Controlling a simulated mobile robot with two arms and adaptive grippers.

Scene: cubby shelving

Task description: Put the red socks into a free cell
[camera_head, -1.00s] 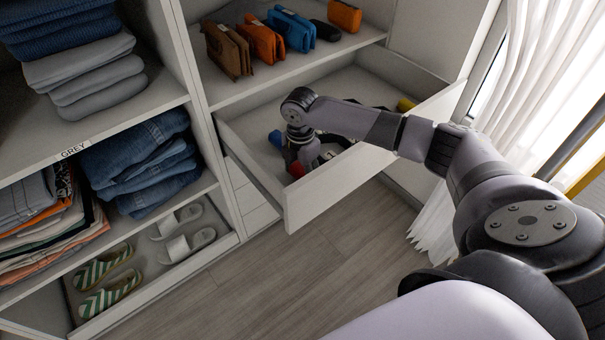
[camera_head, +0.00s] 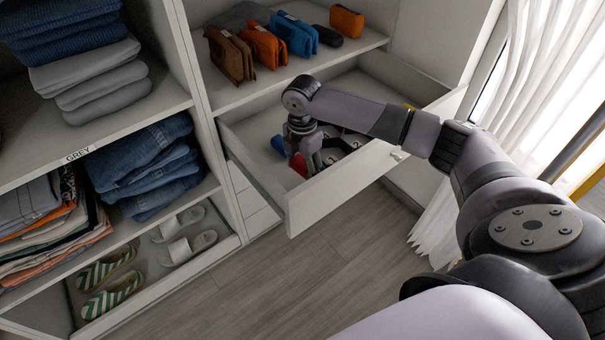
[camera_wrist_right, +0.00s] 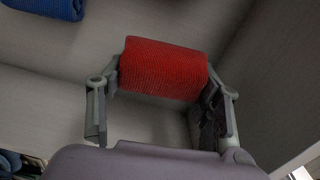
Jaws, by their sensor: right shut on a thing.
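The red socks (camera_wrist_right: 162,68) are a ribbed roll held between the two fingers of my right gripper (camera_wrist_right: 165,84) in the right wrist view. In the head view my right gripper (camera_head: 305,152) points down into the open drawer, and only a sliver of the red socks (camera_head: 298,165) shows behind the front panel. The arm and drawer front hide part of these cells. My left gripper is not in view.
The open white drawer (camera_head: 345,187) has a raised front panel. A blue roll (camera_head: 278,144) lies left of the gripper, also in the wrist view (camera_wrist_right: 45,8). A shelf (camera_head: 300,78) with several pouches is above.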

